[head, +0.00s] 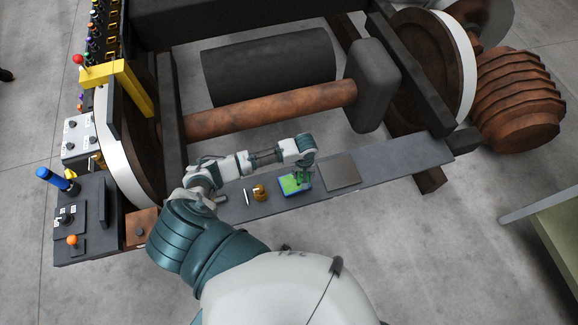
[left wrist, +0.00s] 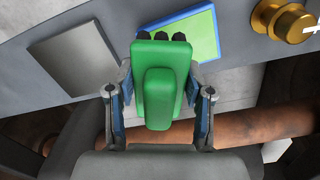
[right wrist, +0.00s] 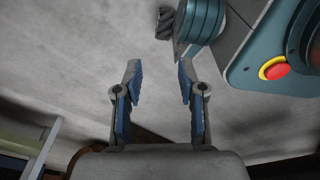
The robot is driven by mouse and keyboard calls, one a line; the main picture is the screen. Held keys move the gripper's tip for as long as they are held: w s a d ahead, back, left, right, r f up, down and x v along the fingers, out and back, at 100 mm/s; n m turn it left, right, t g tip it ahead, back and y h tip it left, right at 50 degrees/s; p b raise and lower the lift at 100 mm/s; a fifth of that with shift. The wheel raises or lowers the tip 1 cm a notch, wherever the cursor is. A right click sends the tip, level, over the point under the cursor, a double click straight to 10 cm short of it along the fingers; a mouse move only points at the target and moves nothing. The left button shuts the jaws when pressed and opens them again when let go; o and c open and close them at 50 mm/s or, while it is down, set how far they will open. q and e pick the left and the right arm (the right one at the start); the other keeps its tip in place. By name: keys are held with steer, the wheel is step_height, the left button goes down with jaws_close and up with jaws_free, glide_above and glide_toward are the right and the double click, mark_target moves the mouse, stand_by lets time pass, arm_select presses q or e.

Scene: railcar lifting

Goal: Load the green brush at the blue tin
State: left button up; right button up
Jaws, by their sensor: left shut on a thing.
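The green brush (left wrist: 158,80) is gripped between the two fingers of my left gripper (left wrist: 158,95), with its dark tufts pointing toward the shelf. The tin (head: 293,185) is a flat, blue-edged square with a bright green face, lying on the dark shelf. It also shows in the left wrist view (left wrist: 204,32), just beyond the brush's tufts. My left gripper is over the tin's right side in the head view (head: 303,172). Whether the tufts touch the green face I cannot tell. My right gripper (right wrist: 160,82) is open and empty, above bare floor.
A grey square plate (head: 339,173) lies right of the tin on the shelf (head: 400,163). A gold knob-like piece (head: 261,193) and a thin silver piece (head: 246,197) are to its left. A rusty axle (head: 270,109) runs behind. A control box (head: 82,220) stands at left.

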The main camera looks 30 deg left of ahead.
mark_target(295, 183)
steer(key=s+d+r+p, duration=0.2)
steer(key=s+p, duration=0.2)
steer(key=s, duration=0.3)
arm_select(q)
steer(key=a+f+n, duration=0.1)
steer(key=n, duration=0.1)
steer(key=s+a+n+b, duration=0.1)
steer(key=n, duration=0.1)
steer(key=shift+a+f+b, duration=0.3)
steer(key=shift+a+f, duration=0.05)
steer(key=shift+f, duration=0.05)
steer(key=f+b, duration=0.2)
steer(key=b, duration=0.1)
steer(key=f+b, duration=0.2)
steer(key=shift+a, duration=0.25)
steer(key=shift+d+f+b, duration=0.1)
steer(key=shift+f+b, duration=0.35)
steer(key=shift+b, duration=0.25)
arm_select(e)
step_height(295, 183, down, 8)
steer(key=shift+s+g, duration=0.25)
steer(key=shift+g, duration=0.05)
arm_select(q)
steer(key=shift+d+r, duration=0.1)
arm_select(e)
steer(key=shift+a+r, duration=0.1)
steer(key=shift+r, duration=0.05)
arm_select(q)
steer(key=shift+f, duration=0.5)
